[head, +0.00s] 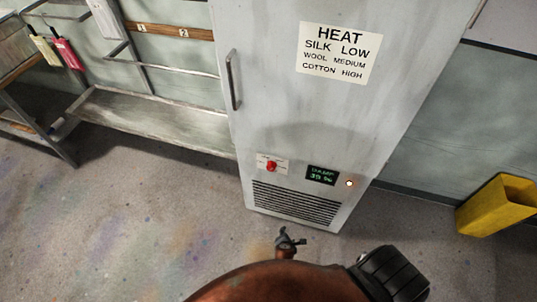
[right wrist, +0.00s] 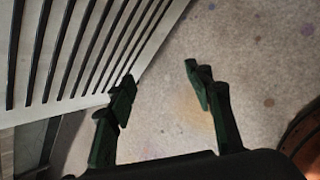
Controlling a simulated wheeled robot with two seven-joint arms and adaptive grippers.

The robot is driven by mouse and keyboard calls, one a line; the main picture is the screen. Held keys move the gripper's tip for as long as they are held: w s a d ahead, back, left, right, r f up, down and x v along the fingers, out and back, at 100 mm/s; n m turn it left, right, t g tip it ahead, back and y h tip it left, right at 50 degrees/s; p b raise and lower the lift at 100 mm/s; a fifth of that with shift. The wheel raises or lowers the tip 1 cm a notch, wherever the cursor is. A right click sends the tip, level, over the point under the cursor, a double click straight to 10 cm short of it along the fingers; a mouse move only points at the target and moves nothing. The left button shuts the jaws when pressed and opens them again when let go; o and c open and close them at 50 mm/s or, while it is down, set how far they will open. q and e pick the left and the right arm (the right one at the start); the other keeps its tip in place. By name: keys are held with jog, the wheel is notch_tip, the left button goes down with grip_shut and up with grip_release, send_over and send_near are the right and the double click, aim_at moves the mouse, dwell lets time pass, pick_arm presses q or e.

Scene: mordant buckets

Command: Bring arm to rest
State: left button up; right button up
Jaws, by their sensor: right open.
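My right gripper (head: 290,241) shows small and dark in the head view, low in front of the grey cabinet's foot, beyond a rounded copper-brown surface. In the right wrist view its two dark green fingers (right wrist: 160,90) stand apart with nothing between them but speckled floor beyond. Cabinet slats fill the left of that view, close to the left finger; I cannot tell whether they touch. My left gripper is not in view.
The tall grey cabinet (head: 290,125) has a handle, red knob and vent. The rounded copper-brown surface (head: 270,284) fills the bottom. A yellow bin (head: 497,207) stands right; a metal rack shelf (head: 150,120) stands left. The floor at left is clear.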

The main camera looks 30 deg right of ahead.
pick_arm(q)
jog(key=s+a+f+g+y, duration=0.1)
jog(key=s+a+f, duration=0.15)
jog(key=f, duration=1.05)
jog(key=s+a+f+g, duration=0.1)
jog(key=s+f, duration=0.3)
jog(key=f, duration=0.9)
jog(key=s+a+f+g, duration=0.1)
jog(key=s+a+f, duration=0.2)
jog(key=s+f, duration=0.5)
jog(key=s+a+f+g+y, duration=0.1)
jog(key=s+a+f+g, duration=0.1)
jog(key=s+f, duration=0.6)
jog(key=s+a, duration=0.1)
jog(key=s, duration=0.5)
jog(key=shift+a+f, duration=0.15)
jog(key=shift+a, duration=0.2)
pick_arm(e)
jog(key=s+f+m+g+y, duration=0.1)
jog(key=s+f+m, duration=0.4)
jog(key=s, duration=0.8)
jog(key=s+f+m+g+y, duration=0.2)
jog(key=s+f+m, duration=0.4)
jog(key=s, duration=0.6)
jog(key=s+f+m+g+y, duration=0.1)
jog(key=s+f+m, duration=0.4)
jog(key=s, duration=0.8)
jog(key=shift+s+f+g+y, duration=0.3)
jog(key=shift+s+f+y, duration=0.05)
jog(key=shift+y, duration=0.05)
